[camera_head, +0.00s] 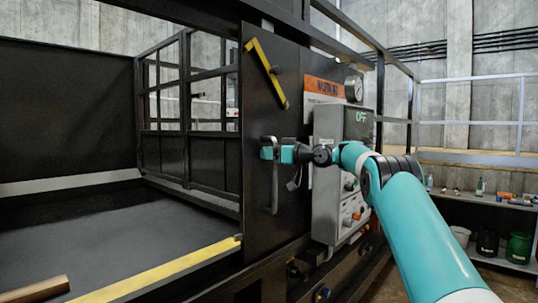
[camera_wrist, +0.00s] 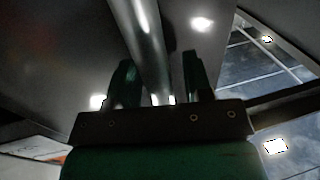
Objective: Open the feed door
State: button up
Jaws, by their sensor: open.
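A dark upright panel (camera_head: 258,110), which looks like the feed door, carries a slanted yellow stripe and a vertical metal handle (camera_head: 275,192). My gripper (camera_head: 272,151) is at the upper part of this handle. In the wrist view the handle is a shiny bar (camera_wrist: 138,35) running between the two dark fingers of my gripper (camera_wrist: 160,72). The fingers are open, with a gap showing on both sides of the bar. The wide chamber left of the panel is exposed. I cannot tell how far the door stands open.
A grey control box (camera_head: 328,185) reading OFF stands right of the handle, close to my arm. A yellow-striped sill (camera_head: 165,270) edges the dark bed at left. A brown beam (camera_head: 38,290) lies in front. A shelf (camera_head: 490,200) with bottles and buckets stands right.

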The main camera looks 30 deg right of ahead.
jog(key=b+v, duration=0.8)
jog(key=v, duration=0.9)
jog(key=shift+d+f, duration=0.1)
jog(key=a+f+g, duration=0.2)
jog(key=a+f, duration=0.1)
jog(key=a, duration=0.8)
jog(key=a+f+g, duration=0.3)
jog(key=a, duration=0.8)
jog(key=s+a+f+g, duration=0.2)
jog(key=s+a+f, duration=0.1)
jog(key=a, duration=0.2)
jog(key=s+a+f+g, duration=0.1)
jog(key=s+a+f, duration=0.15)
jog(key=a, duration=0.25)
jog(key=s+a+f+g+h, duration=0.1)
jog(key=s+a+f+g, duration=0.1)
jog(key=s+f, duration=0.3)
jog(key=s+a+f+n+g+h, duration=0.1)
jog(key=s+a+f+g, duration=0.2)
jog(key=s, duration=1.1)
jog(key=s+a+f+g+h, duration=0.2)
jog(key=s+a+f, duration=0.1)
jog(key=s+f, duration=0.4)
jog(key=s, duration=0.3)
jog(key=shift+s+f+g, duration=0.2)
jog(key=shift+f+g, duration=0.05)
jog(key=shift+g, duration=0.15)
